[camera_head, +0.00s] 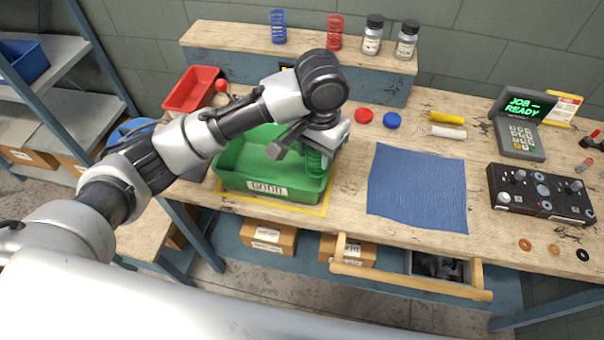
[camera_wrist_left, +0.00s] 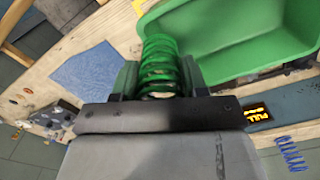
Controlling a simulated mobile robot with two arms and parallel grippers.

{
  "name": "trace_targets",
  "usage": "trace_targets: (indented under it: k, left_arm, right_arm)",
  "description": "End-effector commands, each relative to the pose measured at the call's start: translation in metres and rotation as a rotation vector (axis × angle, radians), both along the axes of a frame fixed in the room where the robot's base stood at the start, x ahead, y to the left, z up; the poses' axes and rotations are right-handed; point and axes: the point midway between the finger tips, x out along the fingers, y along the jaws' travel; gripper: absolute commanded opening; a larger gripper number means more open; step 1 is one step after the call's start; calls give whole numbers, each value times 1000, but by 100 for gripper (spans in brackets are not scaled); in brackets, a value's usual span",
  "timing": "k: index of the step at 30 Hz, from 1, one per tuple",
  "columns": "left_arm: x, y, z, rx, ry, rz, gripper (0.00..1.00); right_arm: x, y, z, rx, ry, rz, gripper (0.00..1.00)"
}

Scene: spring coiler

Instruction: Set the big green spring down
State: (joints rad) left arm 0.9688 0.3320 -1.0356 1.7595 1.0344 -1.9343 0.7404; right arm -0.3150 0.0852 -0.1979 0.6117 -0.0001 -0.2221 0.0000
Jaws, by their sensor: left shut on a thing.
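The big green spring (camera_head: 318,162) is in my left gripper (camera_head: 312,148), at the right end of the green bin (camera_head: 233,184). In the left wrist view the spring (camera_wrist_left: 158,66) sits between the two fingers of my left gripper (camera_wrist_left: 158,82), which is shut on it. The green bin (camera_wrist_left: 225,40) lies right beside the spring there. In the head view my gripper hides part of the spring, and I cannot tell whether its lower end touches the bin floor. My right gripper is not in view.
A blue cloth (camera_head: 418,188) lies right of the bin. A red bin (camera_head: 191,88) stands behind it on the left. The back shelf (camera_head: 230,35) holds a blue spring (camera_head: 278,27), a red spring (camera_head: 334,32) and two jars. A control box (camera_head: 540,194) and an open drawer (camera_head: 412,281) are at the right and front.

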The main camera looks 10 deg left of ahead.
Motion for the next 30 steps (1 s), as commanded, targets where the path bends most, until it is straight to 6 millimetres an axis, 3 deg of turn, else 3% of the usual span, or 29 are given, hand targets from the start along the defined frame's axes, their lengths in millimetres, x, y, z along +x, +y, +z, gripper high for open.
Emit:
trace_targets:
  k: [3,6,15,20,30]
  left_arm:
    - [11,22,-12,5,2,7,15]
    - [22,43,-26,6,3,8,15]
    - [49,90,-59,3,1,4,15]
    - [53,97,-68,2,1,2,15]
    - [52,97,-105,2,-1,1,15]
  right_arm:
    - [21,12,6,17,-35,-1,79]
    - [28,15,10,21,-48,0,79]
    - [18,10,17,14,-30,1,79]
    - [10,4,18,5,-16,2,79]
    - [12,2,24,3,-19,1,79]
